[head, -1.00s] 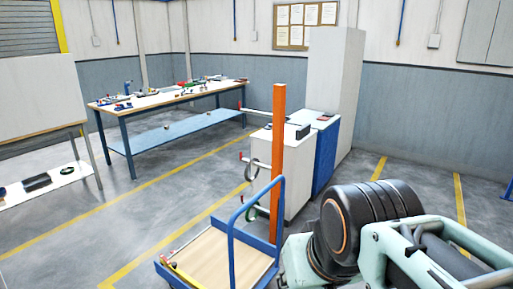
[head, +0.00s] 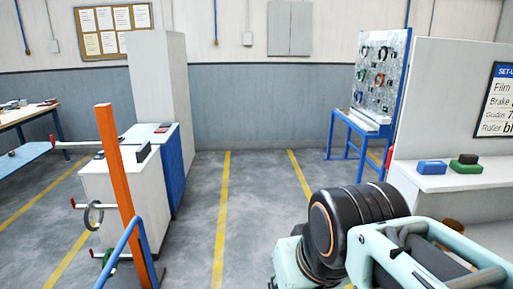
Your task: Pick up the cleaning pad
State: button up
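I cannot tell for sure which thing is the cleaning pad. A small blue block (head: 432,168) lies on a white ledge (head: 450,182) at the right in the head view. Beside it on the ledge is a green block (head: 466,166) with a dark piece on top. Either could be a pad, but they are too small to tell. My arm's links fill the lower right below the ledge. My gripper is not in view.
An orange post (head: 122,200) with arms stands at the left, before a white cabinet (head: 105,190) and a blue cabinet (head: 172,175). A pegboard stand (head: 382,85) stands at the back right. The marked floor (head: 240,200) between is clear.

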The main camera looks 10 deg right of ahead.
aim_at(467, 162)
jog(key=i+z, duration=0.15)
jog(key=z, duration=0.3)
jog(key=i+j+z, duration=0.1)
jog(key=z, duration=0.35)
jog(key=i+j+z, duration=0.1)
jog(key=z, duration=0.35)
jog(key=i+j+z, duration=0.15)
jog(key=z, duration=0.3)
jog(key=i+j+z, duration=0.1)
jog(key=z, duration=0.35)
jog(key=i+j+z, duration=0.1)
jog(key=j+z, duration=0.15)
jog(key=z, duration=0.25)
jog(key=i+j+z, duration=0.1)
jog(key=j+z, duration=0.35)
jog(key=i+j+z, duration=0.1)
jog(key=j+z, duration=0.4)
jog(key=z, duration=0.2)
jog(key=i+j, duration=0.05)
